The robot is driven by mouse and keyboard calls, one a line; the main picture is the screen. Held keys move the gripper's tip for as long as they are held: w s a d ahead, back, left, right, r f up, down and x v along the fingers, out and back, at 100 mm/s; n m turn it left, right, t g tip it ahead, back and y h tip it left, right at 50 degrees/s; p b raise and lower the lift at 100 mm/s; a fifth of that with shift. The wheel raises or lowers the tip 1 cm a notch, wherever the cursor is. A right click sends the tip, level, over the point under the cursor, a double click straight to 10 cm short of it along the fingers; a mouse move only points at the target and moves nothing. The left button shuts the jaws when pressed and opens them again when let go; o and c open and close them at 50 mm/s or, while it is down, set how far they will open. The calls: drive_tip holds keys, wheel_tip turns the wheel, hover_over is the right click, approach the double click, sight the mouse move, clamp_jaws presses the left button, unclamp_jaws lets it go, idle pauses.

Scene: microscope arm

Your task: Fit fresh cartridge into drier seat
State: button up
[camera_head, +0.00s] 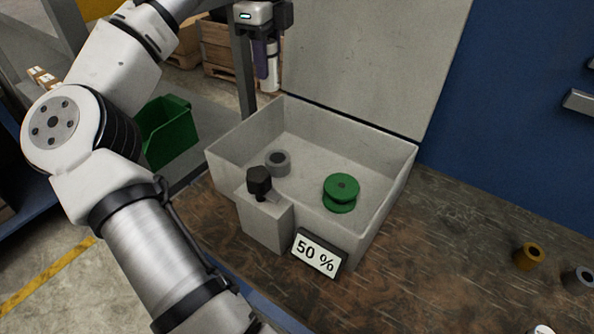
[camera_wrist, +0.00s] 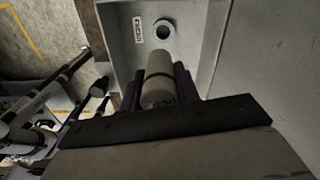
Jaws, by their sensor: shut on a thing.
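My gripper (camera_head: 266,68) is at the top of the head view, above and behind the drier box's left back corner. It is shut on a pale cylindrical cartridge (camera_head: 273,76), which points down. In the wrist view the cartridge (camera_wrist: 159,76) lies between the dark purple fingers and has a dark band around it. The seat, a grey ring (camera_head: 278,162) with a dark hole, is on the box floor at the left. The ring also shows in the wrist view (camera_wrist: 164,29), beyond the cartridge's far end and apart from it. The drier box (camera_head: 388,185) is open.
A green spool (camera_head: 341,190) sits inside the box, right of the ring. The raised lid (camera_head: 350,60) stands behind. A black knob (camera_head: 259,180) and a "50 %" display (camera_head: 318,254) are at the front. Orange (camera_head: 528,257) and grey (camera_head: 577,281) cylinders stand on the bench at right.

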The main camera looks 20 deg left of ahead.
sight(278, 154)
drive_tip(key=shift+w+d+f+b, duration=0.15)
drive_tip(key=shift+w+f+b, duration=0.05)
drive_tip(key=shift+f, duration=0.3)
drive_tip(key=shift+w+d+f+b, duration=0.15)
drive_tip(key=shift+f+b, duration=0.05)
drive_tip(key=shift+f, duration=0.25)
wheel_tip(278, 154, down, 20)
drive_tip(key=shift+r, duration=0.2)
drive_tip(key=shift+s+f, duration=0.1)
drive_tip(key=shift+f, duration=0.25)
drive_tip(key=shift+f, duration=0.25)
drive_tip(key=o, duration=1)
drive_tip(key=shift+s+d+f, duration=0.1)
drive_tip(key=shift+f, duration=0.05)
wheel_tip(278, 154, up, 14)
drive_tip(key=shift+f+b, duration=0.2)
drive_tip(key=shift+b, duration=0.15)
